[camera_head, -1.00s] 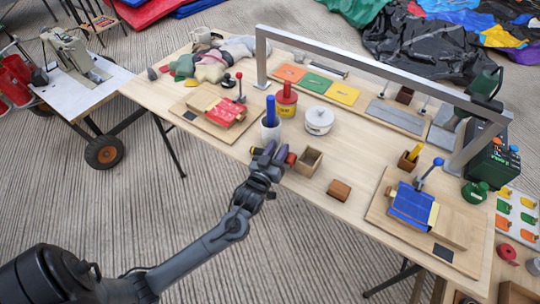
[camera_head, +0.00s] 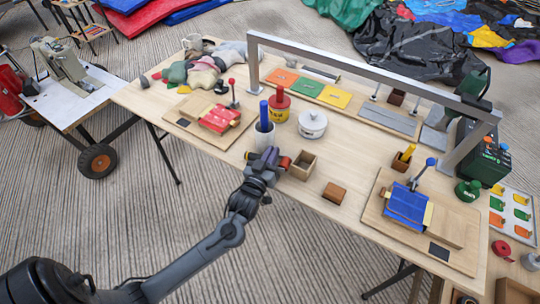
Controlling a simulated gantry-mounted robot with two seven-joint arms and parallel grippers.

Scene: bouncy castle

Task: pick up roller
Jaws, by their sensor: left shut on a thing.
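My left gripper (camera_head: 268,160) is at the near edge of the wooden table, just in front of a white cup (camera_head: 264,138) with a blue-handled tool in it. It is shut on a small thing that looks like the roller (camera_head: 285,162). A red end of it sticks out to the right of the fingers, close to a small open wooden box (camera_head: 302,166). The fingers hide the middle of the roller. I cannot tell whether it is clear of the tabletop. My right gripper is not in view.
A brown block (camera_head: 334,193) lies to the right. A red clamp board (camera_head: 218,118) and a blue one (camera_head: 407,205) flank the middle. A metal frame (camera_head: 370,72) spans the back.

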